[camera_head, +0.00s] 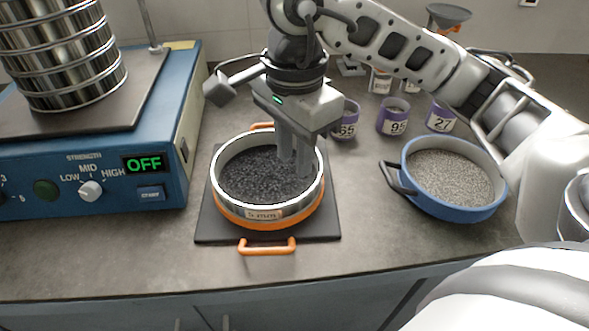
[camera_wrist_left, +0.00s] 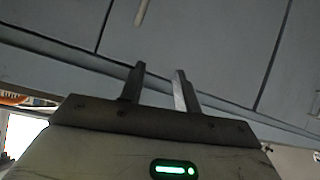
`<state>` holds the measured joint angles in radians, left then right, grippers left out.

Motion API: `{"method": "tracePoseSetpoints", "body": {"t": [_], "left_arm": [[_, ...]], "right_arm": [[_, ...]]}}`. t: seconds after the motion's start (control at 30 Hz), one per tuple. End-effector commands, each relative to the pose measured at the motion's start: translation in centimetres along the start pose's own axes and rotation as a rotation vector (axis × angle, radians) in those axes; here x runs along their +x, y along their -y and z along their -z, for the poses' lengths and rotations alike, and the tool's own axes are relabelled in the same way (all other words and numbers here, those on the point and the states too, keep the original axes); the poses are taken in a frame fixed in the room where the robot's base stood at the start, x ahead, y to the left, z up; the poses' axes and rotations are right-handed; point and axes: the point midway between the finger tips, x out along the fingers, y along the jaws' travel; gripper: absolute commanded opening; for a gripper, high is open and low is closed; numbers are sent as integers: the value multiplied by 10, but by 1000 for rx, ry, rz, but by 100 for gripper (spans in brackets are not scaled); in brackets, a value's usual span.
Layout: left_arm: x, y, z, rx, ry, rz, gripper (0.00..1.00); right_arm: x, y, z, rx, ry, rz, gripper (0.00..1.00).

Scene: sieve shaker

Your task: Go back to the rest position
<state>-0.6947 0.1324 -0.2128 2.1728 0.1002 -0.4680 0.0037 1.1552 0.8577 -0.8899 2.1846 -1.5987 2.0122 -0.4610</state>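My right gripper (camera_head: 295,166) points down over a round metal sieve pan (camera_head: 268,212) of dark granules. Its two fingers show slightly apart, with nothing seen held between them. Their tips overlap the granules in the head view; whether they touch them I cannot tell. The pan sits on an orange-handled base (camera_head: 267,248) on a dark square plate (camera_head: 215,230). My left gripper (camera_wrist_left: 158,72) shows only in the left wrist view. Its fingers are apart and empty, in front of grey cabinet fronts.
A blue shaker (camera_head: 170,130) reading OFF stands at left with a metal sieve stack (camera_head: 65,60). A blue pan (camera_head: 440,212) of grey grains is at right. Purple numbered cups (camera_head: 392,117) stand behind. The front counter strip is clear.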

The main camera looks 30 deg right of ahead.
Motion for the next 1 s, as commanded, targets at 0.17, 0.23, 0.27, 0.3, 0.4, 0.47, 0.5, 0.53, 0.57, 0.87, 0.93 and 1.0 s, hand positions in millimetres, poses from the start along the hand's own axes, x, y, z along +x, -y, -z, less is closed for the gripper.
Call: {"method": "tracePoseSetpoints", "body": {"t": [0.17, 0.23, 0.27, 0.3, 0.4, 0.47, 0.5, 0.53, 0.57, 0.87, 0.93, 1.0], "left_arm": [[-1, 0, 2, 4, 0, 2, 32], [-1, 0, 2, 5, 0, 2, 32], [-1, 0, 2, 5, 0, 2, 32], [-1, 0, 1, 5, 0, 2, 32], [-1, 0, 2, 6, 0, 2, 32], [-1, 0, 2, 6, -1, 2, 32], [-1, 0, 2, 6, -2, 2, 32], [0, 0, 3, 6, -2, 2, 32], [0, 0, 3, 7, -3, 1, 32], [-12, -1, 24, 19, -3, 9, 32], [-15, 1, 24, 32, 15, 18, 32], [-17, 4, 22, 45, 37, 29, 32]], "right_arm": [[-12, 0, 0, 1, 0, 0, 27], [-12, 0, 0, 1, 0, -1, 27], [-12, 0, 0, 1, 0, -1, 27], [-12, 0, 0, 1, 0, -2, 27], [-11, 0, 0, 1, 0, -2, 27], [-11, 0, 0, 1, 0, -2, 27], [-11, 0, 0, 1, 0, -1, 27], [-11, 0, 0, 1, 0, -1, 27], [-11, 0, 0, 1, 0, -1, 27], [-39, 0, 0, 1, 0, -1, 27], [-53, 0, 0, 1, 0, -1, 27], [-64, 0, 0, 1, 0, -1, 27]]}}
